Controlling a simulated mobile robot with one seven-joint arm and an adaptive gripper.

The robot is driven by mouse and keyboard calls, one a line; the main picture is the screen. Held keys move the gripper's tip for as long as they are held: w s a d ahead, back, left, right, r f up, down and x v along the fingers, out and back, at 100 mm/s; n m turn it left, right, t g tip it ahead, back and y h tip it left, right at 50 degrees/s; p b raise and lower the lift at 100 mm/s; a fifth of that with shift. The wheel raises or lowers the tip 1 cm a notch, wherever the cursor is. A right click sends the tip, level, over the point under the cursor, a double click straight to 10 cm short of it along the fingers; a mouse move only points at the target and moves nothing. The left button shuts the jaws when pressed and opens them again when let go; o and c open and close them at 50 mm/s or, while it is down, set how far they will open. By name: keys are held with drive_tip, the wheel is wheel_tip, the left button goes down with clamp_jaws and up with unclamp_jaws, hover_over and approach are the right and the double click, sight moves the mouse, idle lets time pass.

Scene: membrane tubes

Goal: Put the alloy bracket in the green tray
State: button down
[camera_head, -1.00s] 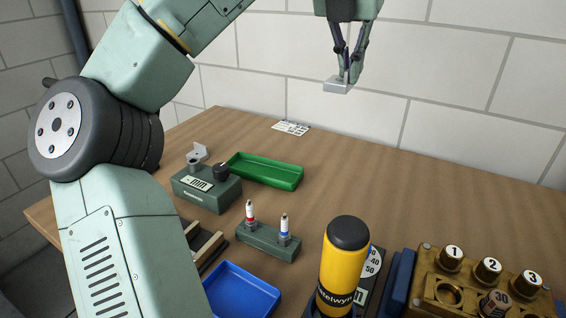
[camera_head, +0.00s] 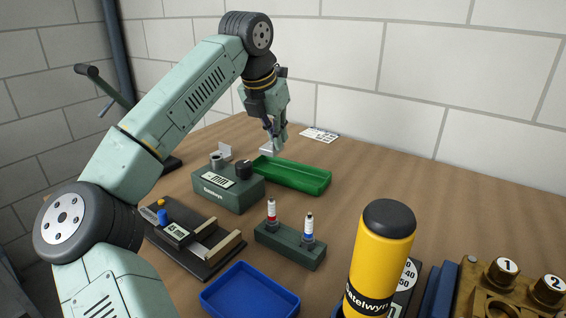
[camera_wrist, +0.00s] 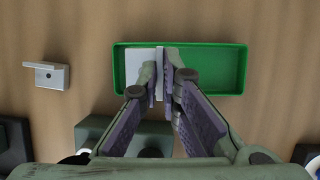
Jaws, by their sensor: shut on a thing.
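My gripper (camera_head: 276,138) is shut on the alloy bracket (camera_head: 267,149), a small light-grey angled piece. It holds the bracket above the left end of the green tray (camera_head: 310,183). In the wrist view the bracket (camera_wrist: 138,66) overlaps the left part of the green tray (camera_wrist: 220,70), and the fingers (camera_wrist: 168,85) pinch its upright flange. Part of the bracket is hidden behind the fingers. The rest of the tray looks empty.
A second light-grey bracket (camera_wrist: 45,74) lies left of the tray. A green-grey instrument box (camera_head: 228,190) with a black knob stands in front of the tray. A tube holder (camera_head: 290,243), a blue tray (camera_head: 250,292) and a yellow cylinder (camera_head: 380,260) are nearer.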

sight(277, 154)
drive_tip(key=shift+f, duration=2.55)
drive_tip(key=shift+f, duration=0.1)
drive_tip(key=shift+f, duration=0.15)
drive_tip(key=c, duration=1.8)
unclamp_jaws()
drive_tip(key=shift+r, duration=0.4)
drive_tip(key=v, duration=1.1)
drive_tip(key=shift+s+r, duration=0.2)
drive_tip(key=shift+r, duration=0.1)
drive_tip(key=shift+a, duration=0.1)
